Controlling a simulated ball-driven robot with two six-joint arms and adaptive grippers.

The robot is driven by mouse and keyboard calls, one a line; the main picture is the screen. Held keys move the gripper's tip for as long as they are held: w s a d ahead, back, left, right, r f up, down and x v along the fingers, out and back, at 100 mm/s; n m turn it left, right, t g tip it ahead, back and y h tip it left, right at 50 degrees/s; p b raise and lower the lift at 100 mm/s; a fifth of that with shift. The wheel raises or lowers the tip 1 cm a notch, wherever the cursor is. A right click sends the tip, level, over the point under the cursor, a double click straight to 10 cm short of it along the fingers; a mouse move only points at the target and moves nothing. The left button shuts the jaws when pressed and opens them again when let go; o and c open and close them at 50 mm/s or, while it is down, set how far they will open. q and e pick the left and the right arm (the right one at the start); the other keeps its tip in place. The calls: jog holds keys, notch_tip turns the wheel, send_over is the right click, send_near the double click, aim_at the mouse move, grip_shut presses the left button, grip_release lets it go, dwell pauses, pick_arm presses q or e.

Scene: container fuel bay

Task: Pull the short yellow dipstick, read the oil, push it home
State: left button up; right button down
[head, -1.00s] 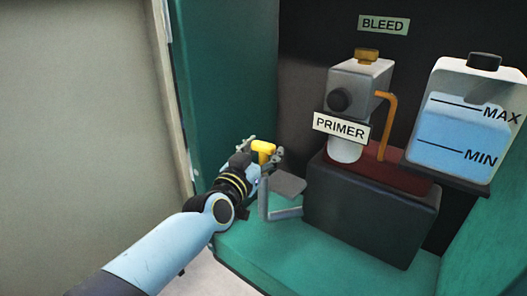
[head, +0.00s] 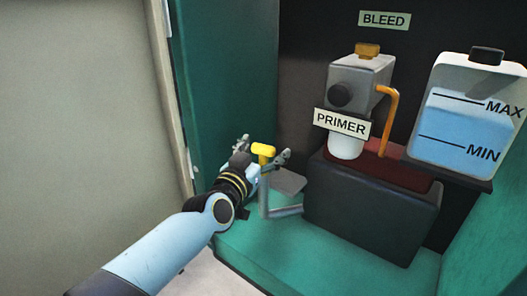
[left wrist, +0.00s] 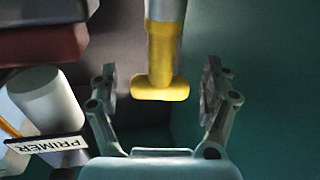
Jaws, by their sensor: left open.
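The short yellow dipstick has a T-shaped handle (head: 263,149) at the left of the bay, on top of an upright grey tube (head: 264,197). In the left wrist view the yellow handle (left wrist: 160,93) hangs from the top centre, with a yellow stem and a grey section above it. My left gripper (head: 262,151) is open, with one finger on each side of the handle. The left wrist view shows a clear gap between the handle and both fingers (left wrist: 160,82). How deep the stem sits in the tube cannot be told. My right gripper is not in view.
A dark block (head: 370,212) stands right of the tube, with the PRIMER unit (head: 358,85) and its orange pipe (head: 389,120) above. A fluid tank (head: 465,110) marked MAX and MIN is at the right. A green wall (head: 225,80) rises close on the left.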

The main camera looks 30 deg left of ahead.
pick_arm(q)
jog(key=s, duration=1.2)
jog(key=shift+d, duration=0.45)
jog(key=s+a+f+m+g, duration=0.1)
jog(key=s+f+g, duration=0.5)
jog(key=f, duration=1)
jog(key=s+f+m+g, duration=0.1)
jog(key=s+f+g, duration=0.2)
jog(key=s+f, duration=1)
jog(key=s+a+f+g, duration=0.1)
jog(key=s+f+g, duration=0.2)
jog(key=s, duration=0.6)
jog(key=s+f+g, duration=0.2)
jog(key=s+f, duration=0.5)
jog(key=s, duration=0.1)
jog(key=s+a+f+g, duration=0.1)
jog(key=s+f+g, duration=0.2)
jog(key=s, duration=0.6)
notch_tip(320, 180, down, 2)
jog(key=shift+s+a+f+n+g, duration=0.25)
jog(key=shift+s+a+n+g, duration=0.05)
jog(key=shift+s+a+n, duration=0.1)
